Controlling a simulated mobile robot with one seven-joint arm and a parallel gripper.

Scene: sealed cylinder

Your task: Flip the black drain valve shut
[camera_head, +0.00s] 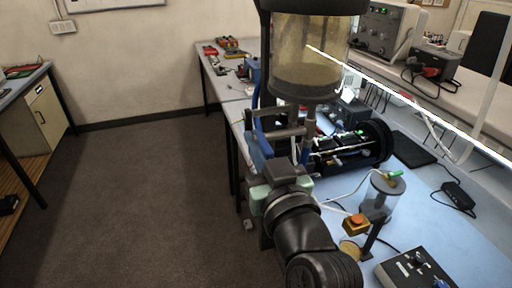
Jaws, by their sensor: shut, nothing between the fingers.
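A large clear cylinder (306,55) with a yellowish tint and dark ends stands upright at the top centre. Thin grey and blue parts hang below its dark base. I cannot make out a black drain valve with certainty; it is small or hidden near the base and my arm. My gripper (288,124) is just below and left of the cylinder's base, in front of the bench edge. It is shut and holds nothing. I cannot tell whether it touches any part of the cylinder. My wrist partly hides the area behind it.
The blue-topped bench (430,207) runs along the right. On it are a black-ended device (375,143), a small clear jar (381,196) with a green fitting, an orange button box (356,223) and a dark control box (416,269). The floor (140,190) at left is clear.

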